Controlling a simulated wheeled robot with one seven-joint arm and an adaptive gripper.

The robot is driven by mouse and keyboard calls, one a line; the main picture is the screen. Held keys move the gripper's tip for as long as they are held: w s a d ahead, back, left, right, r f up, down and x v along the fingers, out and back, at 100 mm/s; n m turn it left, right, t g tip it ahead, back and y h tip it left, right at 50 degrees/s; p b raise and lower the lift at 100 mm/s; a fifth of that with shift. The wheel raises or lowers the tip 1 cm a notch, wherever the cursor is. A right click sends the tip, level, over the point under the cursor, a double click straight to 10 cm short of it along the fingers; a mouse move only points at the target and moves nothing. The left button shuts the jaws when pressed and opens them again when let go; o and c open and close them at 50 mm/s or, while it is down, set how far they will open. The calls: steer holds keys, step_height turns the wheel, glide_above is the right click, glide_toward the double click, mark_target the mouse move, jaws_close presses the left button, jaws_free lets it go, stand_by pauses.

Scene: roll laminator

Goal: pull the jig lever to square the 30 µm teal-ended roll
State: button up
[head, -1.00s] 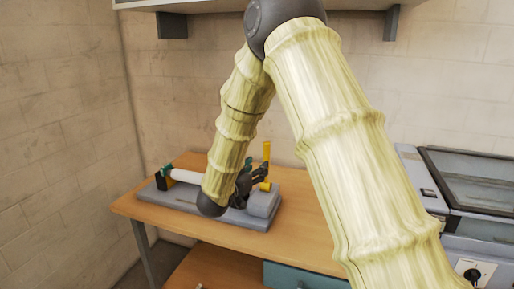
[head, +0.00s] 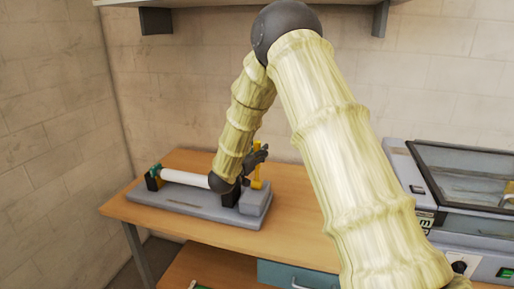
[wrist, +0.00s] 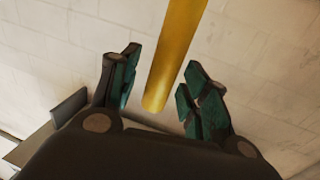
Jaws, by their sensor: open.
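The jig (head: 215,208) is a grey base on the wooden table, with the white roll (head: 187,179) lying across dark supports. The roll's left end is teal (head: 155,170); its right end is hidden behind my arm. The yellow jig lever (head: 257,174) stands upright by the grey block at the jig's right end. My gripper (head: 258,155) is at the lever's upper part in the head view. In the wrist view the yellow lever (wrist: 175,60) shows between the two open fingers of my gripper (wrist: 157,92), with gaps on both sides.
The laminator (head: 460,190) with a dark glass lid stands at the right. A shelf (head: 245,4) hangs on the wall above. The table (head: 293,210) is clear to the right of the jig. A teal drawer (head: 300,275) is below.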

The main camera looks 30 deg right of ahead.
steer(key=shift+w+d+f, duration=0.1)
steer(key=shift+w+d, duration=0.2)
steer(key=shift+d, duration=0.1)
jaws_close()
